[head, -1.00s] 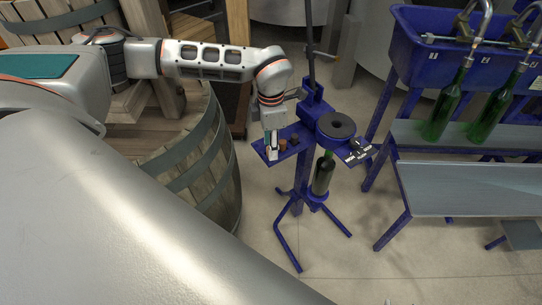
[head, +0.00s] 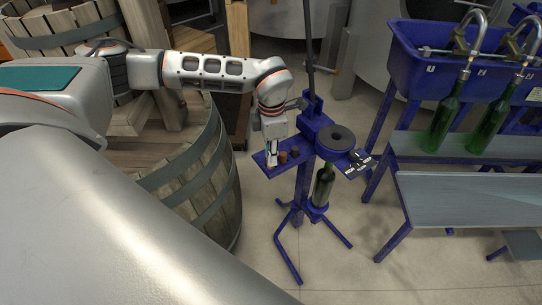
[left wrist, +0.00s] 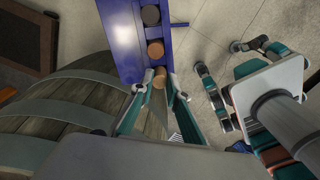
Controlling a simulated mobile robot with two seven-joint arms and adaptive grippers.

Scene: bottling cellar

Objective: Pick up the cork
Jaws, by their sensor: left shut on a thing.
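A light brown cork (left wrist: 159,78) is between the fingertips of my left gripper (left wrist: 160,88) in the left wrist view. The gripper is shut on it. In the head view my left gripper (head: 271,158) points down at the left end of the blue tray (head: 263,163) on the corking stand. The held cork is mostly hidden by the fingers there; I cannot tell whether it still touches the tray. A brown cork (left wrist: 155,49) and a darker one (left wrist: 151,15) stand in a row beside it. My right gripper (left wrist: 218,60) shows at the right of the left wrist view, fingers apart and empty.
The blue corking stand holds a dark green bottle (head: 323,186) below a black ring (head: 336,138). A wooden barrel (head: 195,175) is close on the left. A blue filler trough (head: 430,60) with green bottles (head: 443,125) is on the right. Open floor lies in front.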

